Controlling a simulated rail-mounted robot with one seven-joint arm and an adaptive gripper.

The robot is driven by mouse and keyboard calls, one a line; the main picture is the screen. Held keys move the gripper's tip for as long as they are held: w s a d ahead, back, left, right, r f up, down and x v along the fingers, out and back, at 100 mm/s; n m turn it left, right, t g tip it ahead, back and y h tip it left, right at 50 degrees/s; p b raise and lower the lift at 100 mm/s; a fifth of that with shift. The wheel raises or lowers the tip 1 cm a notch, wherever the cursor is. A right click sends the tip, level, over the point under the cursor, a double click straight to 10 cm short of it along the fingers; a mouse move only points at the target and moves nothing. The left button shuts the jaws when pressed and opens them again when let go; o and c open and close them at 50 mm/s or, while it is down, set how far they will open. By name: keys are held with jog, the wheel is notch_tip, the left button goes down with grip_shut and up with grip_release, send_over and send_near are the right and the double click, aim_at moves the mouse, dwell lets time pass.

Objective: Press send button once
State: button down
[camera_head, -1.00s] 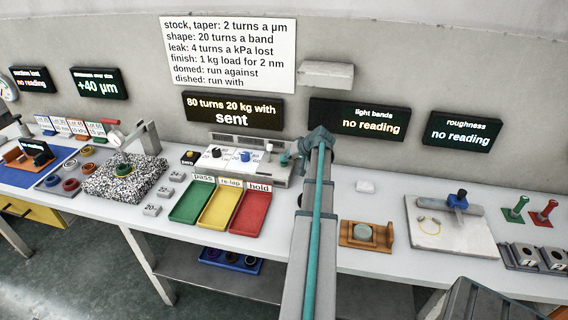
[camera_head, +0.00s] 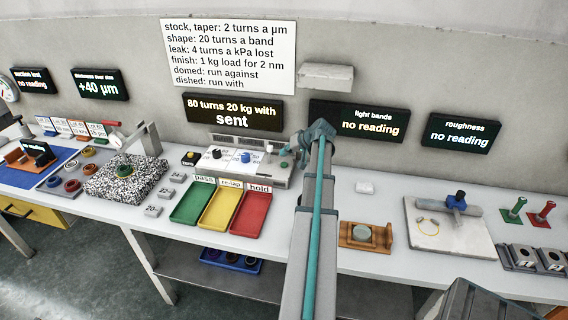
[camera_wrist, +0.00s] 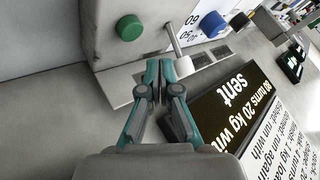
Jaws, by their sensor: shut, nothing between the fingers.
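In the wrist view my gripper (camera_wrist: 160,68) is shut and empty, beside the console's metal lever (camera_wrist: 176,40).
A green knob (camera_wrist: 129,27) and a blue knob (camera_wrist: 212,24) are on the console near my fingers. Green, yellow and red trays (camera_head: 250,215) lie in front of the console. A speckled plate (camera_head: 110,185) stands to the left.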

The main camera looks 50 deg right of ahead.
jog(key=shift+r+p, duration=0.4)
jog(key=shift+r, duration=0.95)
